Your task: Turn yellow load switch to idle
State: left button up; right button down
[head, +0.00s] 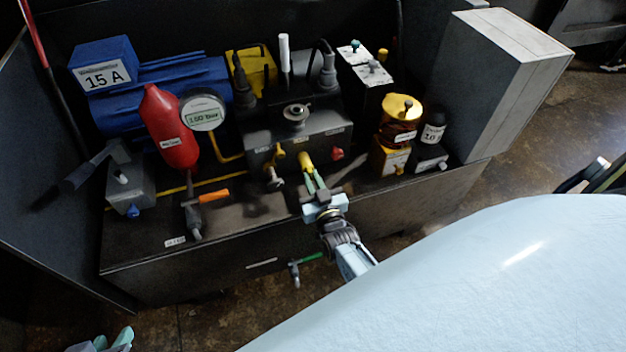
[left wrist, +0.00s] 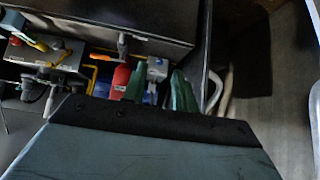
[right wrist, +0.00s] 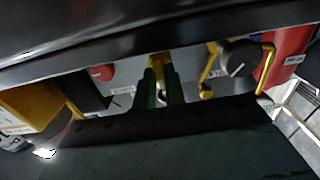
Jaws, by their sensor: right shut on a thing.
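The yellow load switch (head: 304,160) sticks out from the front of the grey control box (head: 318,128). My right gripper (head: 311,178) reaches it from the front and is shut on its handle. In the right wrist view the yellow switch (right wrist: 160,63) shows between the green fingertips (right wrist: 159,80), which hide part of it. The label for its positions cannot be read. My left gripper (head: 117,341) is low at the bottom left, away from the machine. In the left wrist view its fingers (left wrist: 157,88) are apart with nothing held between them.
An orange-handled lever (head: 212,196), a red cylinder (head: 170,128) and a gauge (head: 203,111) stand left. A yellow spool (head: 402,107) stands right. The bench's front edge lies below my right gripper.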

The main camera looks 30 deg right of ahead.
jog(key=c, duration=1.5)
grip_release()
jog(key=shift+o, duration=0.2)
